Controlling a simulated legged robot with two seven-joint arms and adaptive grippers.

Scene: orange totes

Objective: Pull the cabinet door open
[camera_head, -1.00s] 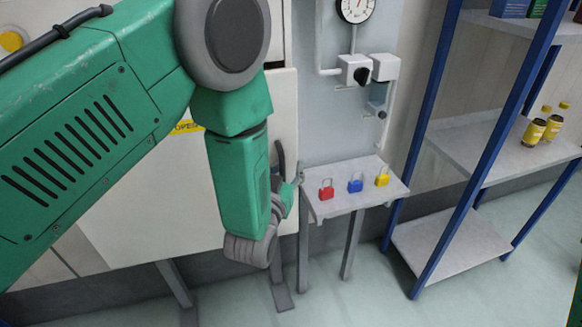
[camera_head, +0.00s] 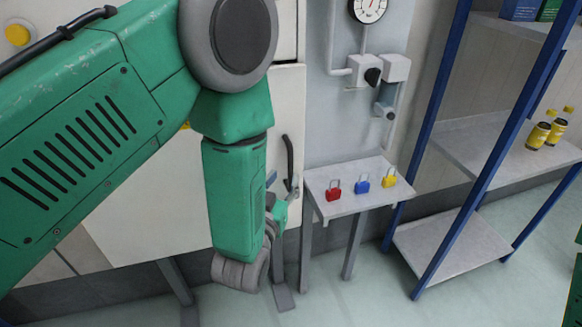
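The cream cabinet door (camera_head: 160,215) fills the left and middle of the head view, partly hidden behind my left arm. Its dark curved handle (camera_head: 288,155) stands near the door's right edge. My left gripper (camera_head: 283,184) is at the handle's lower end. Its two fingertips look apart, with one overlapping or very close to the handle; I cannot tell whether it touches. The wrist and forearm hide part of the gripper. The door looks closed. My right gripper is out of view.
A small grey table (camera_head: 348,199) with red, blue and yellow padlocks stands just right of the handle. A blue-framed shelf (camera_head: 480,150) with yellow bottles is further right. A gauge (camera_head: 368,8) and piping are on the wall panel. Floor shows below.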

